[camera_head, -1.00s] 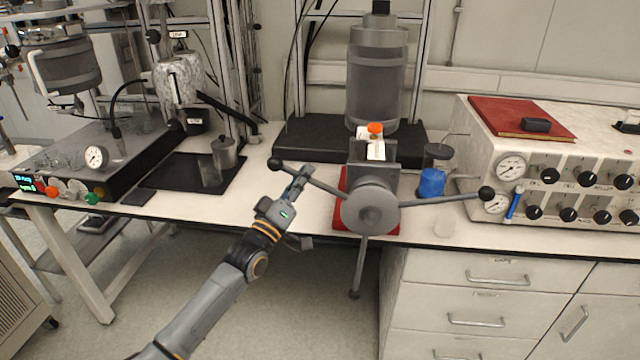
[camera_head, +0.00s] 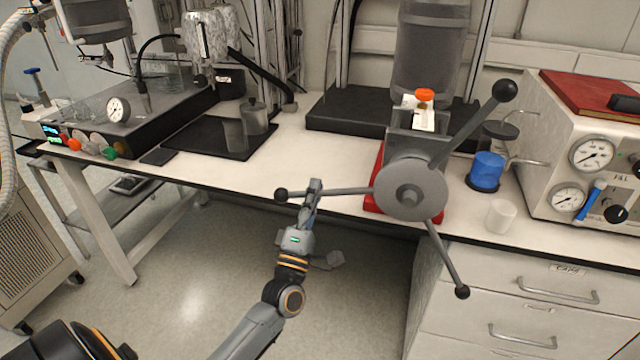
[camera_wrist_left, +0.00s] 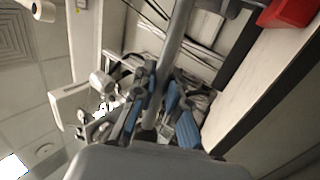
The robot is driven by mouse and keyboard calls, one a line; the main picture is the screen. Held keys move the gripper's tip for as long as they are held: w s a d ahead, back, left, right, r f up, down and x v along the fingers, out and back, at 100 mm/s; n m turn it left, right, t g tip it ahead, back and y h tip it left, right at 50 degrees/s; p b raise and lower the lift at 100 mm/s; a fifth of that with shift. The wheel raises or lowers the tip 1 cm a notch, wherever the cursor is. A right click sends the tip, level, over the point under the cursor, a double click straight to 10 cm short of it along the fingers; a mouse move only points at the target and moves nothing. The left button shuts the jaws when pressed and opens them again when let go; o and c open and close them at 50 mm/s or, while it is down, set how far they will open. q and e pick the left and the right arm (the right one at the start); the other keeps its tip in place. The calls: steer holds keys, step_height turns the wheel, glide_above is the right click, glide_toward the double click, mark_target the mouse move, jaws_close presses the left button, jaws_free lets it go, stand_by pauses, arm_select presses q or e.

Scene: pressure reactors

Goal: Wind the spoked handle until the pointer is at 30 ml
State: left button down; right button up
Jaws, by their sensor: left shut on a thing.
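The spoked handle (camera_head: 410,188) has a round grey hub and three spokes with dark ball ends. One spoke points left and nearly level, one up right, one down right. My left gripper (camera_head: 311,200) is shut on the left spoke, just inside its ball end. In the left wrist view the spoke (camera_wrist_left: 175,45) runs between the fingers (camera_wrist_left: 155,110). A white label (camera_head: 426,119) with an orange knob above it sits behind the hub. I cannot make out the pointer or any scale reading. My right gripper is not in view.
The handle overhangs the front edge of the white bench (camera_head: 262,172). A blue-capped container (camera_head: 487,172) and a small white cup (camera_head: 500,216) stand right of it, beside a control box with gauges (camera_head: 592,155). Drawers (camera_head: 540,300) are below. Open floor lies under the bench at left.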

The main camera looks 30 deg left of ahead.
arm_select(q)
steer(key=shift+f+n, duration=0.3)
steer(key=shift+f, duration=0.2)
steer(key=shift+d, duration=0.1)
steer(key=c, duration=1.3)
jaws_free()
steer(key=shift+r, duration=0.1)
steer(key=shift+c, duration=0.2)
steer(key=v, duration=1.2)
